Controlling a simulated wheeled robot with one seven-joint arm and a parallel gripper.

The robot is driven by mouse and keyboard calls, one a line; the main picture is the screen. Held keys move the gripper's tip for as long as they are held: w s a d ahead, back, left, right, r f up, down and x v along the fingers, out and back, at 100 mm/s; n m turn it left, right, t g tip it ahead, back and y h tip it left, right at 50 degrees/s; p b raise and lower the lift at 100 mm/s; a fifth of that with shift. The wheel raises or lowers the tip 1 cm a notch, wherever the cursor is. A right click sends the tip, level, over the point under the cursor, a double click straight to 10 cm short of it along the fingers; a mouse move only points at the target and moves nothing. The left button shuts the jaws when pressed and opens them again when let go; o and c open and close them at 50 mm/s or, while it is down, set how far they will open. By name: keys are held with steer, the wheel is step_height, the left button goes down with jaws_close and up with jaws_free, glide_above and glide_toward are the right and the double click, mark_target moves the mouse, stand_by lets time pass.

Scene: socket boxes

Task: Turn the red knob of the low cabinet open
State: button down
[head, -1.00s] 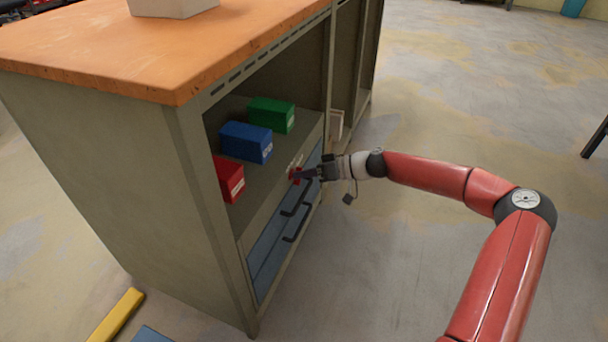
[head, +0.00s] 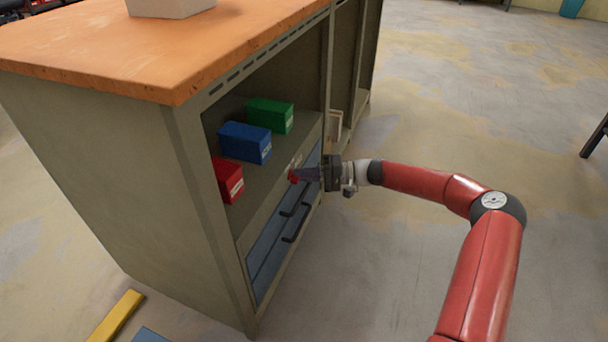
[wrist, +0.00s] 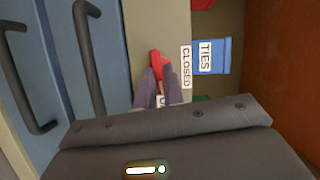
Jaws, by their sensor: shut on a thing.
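The red knob (head: 293,177) sits on the front strip of the low cabinet (head: 180,200), above the blue drawers and below the open shelf. It also shows in the wrist view (wrist: 157,62) as a red bar, slightly tilted. My gripper (head: 299,175) reaches it from the right, and its fingers (wrist: 158,88) are shut on the knob from both sides. A white "CLOSED" label (wrist: 186,67) is beside the knob. A second label (wrist: 162,101) is mostly hidden behind the fingers.
Two blue drawers (head: 268,255) with dark handles lie below the knob. Red (head: 229,180), blue (head: 245,142) and green (head: 270,115) boxes stand on the shelf above. A yellow bar (head: 117,315) lies at the front left.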

steer(key=shift+w+m+y, duration=0.1)
steer(key=shift+m+y, duration=0.2)
steer(key=shift+m, duration=0.3)
steer(key=shift+f, duration=0.1)
steer(key=c, duration=1.5)
jaws_free()
steer(key=shift+d, duration=0.15)
steer(key=d, duration=0.7)
steer(key=shift+w+d, duration=0.15)
steer(key=shift+d, duration=0.2)
